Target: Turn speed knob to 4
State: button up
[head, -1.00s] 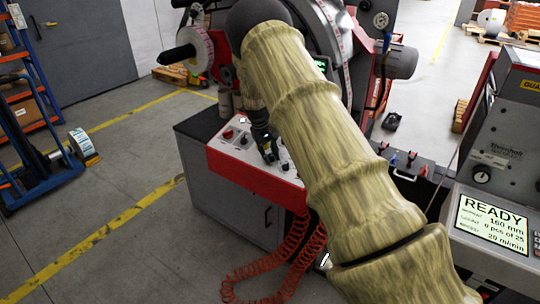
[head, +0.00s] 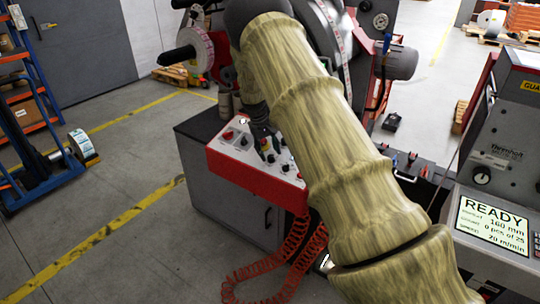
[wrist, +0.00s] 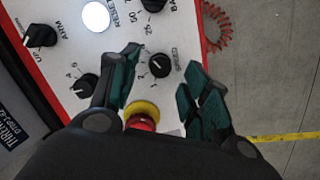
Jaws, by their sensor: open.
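The speed knob (wrist: 160,65) is a black round knob on the white panel face, with a label that seems to read SPEED beside it in the wrist view. Small digits around it are too small to read surely, and its setting is unclear. My gripper (wrist: 162,61) is open, with one dark green finger on each side of the knob in that view. I cannot tell whether either finger touches it. In the head view my gripper (head: 264,142) hangs over the panel, partly hiding the controls.
A red and yellow emergency stop (wrist: 141,113) sits close below the knob. Another numbered knob (wrist: 85,86) lies beside the left finger; a white RESET button (wrist: 96,16) is above. The red control box (head: 250,181) has a coiled red hose (head: 288,262). A display (head: 492,225) reads READY.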

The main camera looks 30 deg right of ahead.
aim_at(264, 164)
jog(key=v, duration=0.9)
dwell(0.3)
